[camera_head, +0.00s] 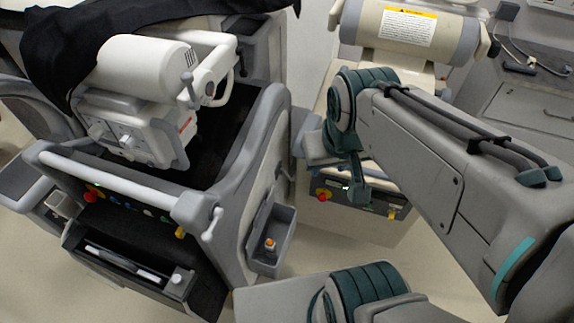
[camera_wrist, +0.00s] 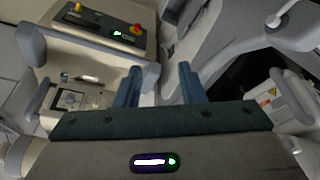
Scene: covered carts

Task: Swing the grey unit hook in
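I cannot tell for sure which part is the grey unit hook. Another pale lever (camera_head: 213,224) hangs at the right end of the unit's front bar. In the wrist view, a pale curved piece (camera_wrist: 281,14) shows at the top right. My gripper (camera_wrist: 159,76) is open, with two blue fingers apart and nothing between them. In the head view, my wrist is right of the grey unit, before the rear cart.
A side bin (camera_head: 270,245) holds an orange-topped item. The rear cart (camera_head: 345,218) has a red button on yellow and a cream roll (camera_head: 410,32) on top. A black cover (camera_head: 75,50) drapes over the left unit. A grey counter (camera_head: 530,105) stands at the right. Floor shows between the carts.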

